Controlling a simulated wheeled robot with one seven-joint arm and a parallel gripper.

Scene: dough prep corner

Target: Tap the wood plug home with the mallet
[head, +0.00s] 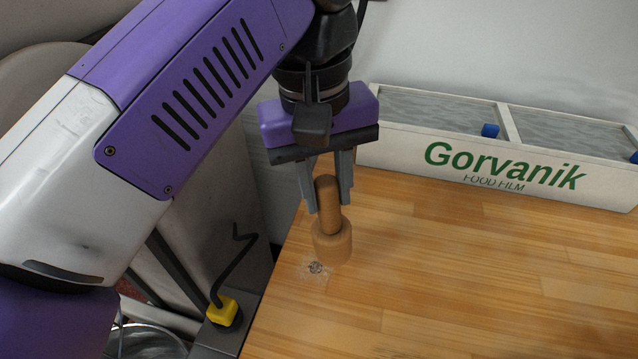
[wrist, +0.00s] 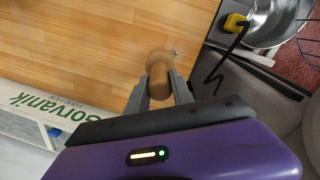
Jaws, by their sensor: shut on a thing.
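A wooden mallet (head: 332,243) with a thick round head and a narrower handle is held upright, head down, near the worktop's left edge. My gripper (head: 328,207) is shut on its handle; the mallet (wrist: 158,62) also shows between the fingers in the wrist view. A small round greyish spot (head: 316,268) with pale scuffs lies in the worktop just in front of the mallet head. It shows in the wrist view as a small mark (wrist: 174,52). I cannot tell whether it is the wood plug. Whether the mallet head touches the wood is unclear.
The wooden worktop (head: 460,270) is clear to the right. A long white film box (head: 480,160) marked Gorvanik stands along its back. Beyond the left edge are a yellow plug-like piece with a black cable (head: 222,311) and a metal bowl (head: 148,343).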

